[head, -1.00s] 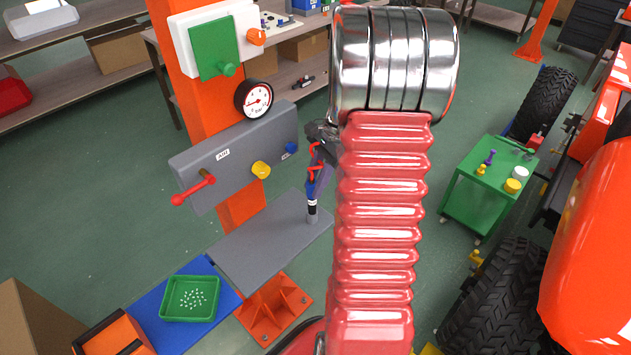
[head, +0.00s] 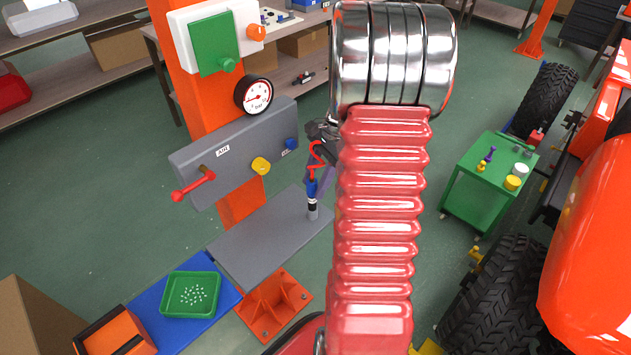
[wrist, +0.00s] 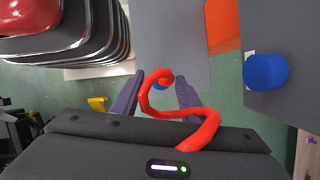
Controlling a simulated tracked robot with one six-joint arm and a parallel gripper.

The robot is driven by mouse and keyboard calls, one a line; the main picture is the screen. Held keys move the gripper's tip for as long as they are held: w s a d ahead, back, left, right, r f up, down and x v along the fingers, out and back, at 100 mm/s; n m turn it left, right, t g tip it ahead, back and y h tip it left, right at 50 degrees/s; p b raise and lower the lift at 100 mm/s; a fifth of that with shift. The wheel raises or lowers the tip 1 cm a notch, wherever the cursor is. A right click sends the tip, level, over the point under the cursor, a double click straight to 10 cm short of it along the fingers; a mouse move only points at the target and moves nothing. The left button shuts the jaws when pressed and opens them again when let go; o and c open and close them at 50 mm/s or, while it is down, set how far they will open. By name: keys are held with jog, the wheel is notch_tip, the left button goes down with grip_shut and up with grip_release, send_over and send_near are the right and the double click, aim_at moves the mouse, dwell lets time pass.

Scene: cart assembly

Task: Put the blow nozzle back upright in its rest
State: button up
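The blow nozzle (head: 312,188), blue with a black and white lower part, stands upright in its small grey rest (head: 312,214) on the grey shelf plate. In the wrist view a little of the blue nozzle (wrist: 160,86) shows beneath the red coiled hose (wrist: 166,108). My gripper (wrist: 159,80) is open; its two purple fingers stand apart on either side of the hose and nozzle top, with gaps visible. In the head view my arm hides most of my gripper, just above and right of the nozzle.
Behind the shelf plate (head: 250,255) is a grey panel (head: 235,155) with a red lever (head: 193,187), a yellow knob (head: 261,166) and a blue knob (head: 291,144). A pressure gauge (head: 254,95) sits above. A green tray (head: 190,294) lies at front left.

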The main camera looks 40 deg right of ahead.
jog(key=shift+o, duration=0.4)
jog(key=v, duration=1.3)
jog(key=shift+d+r, duration=0.2)
jog(key=shift+r, duration=0.1)
dwell(0.3)
jog(key=s+a+r+n+t+h, duration=0.1)
jog(key=s+a+n, duration=0.2)
jog(key=a+n, duration=0.4)
jog(key=s+a+r+n+t+h, duration=0.1)
jog(key=a+n, duration=0.5)
jog(key=a, duration=0.9)
jog(key=s+a+r+n+t+h, duration=0.1)
jog(key=s+a+n, duration=0.4)
jog(key=a, duration=0.6)
notch_tip(320, 180, up, 2)
jog(key=n+t, duration=0.1)
jog(key=n, duration=0.1)
jog(key=shift+s+n+t+h, duration=0.2)
jog(key=shift+n+t+h, duration=0.1)
jog(key=shift+t+h, duration=0.1)
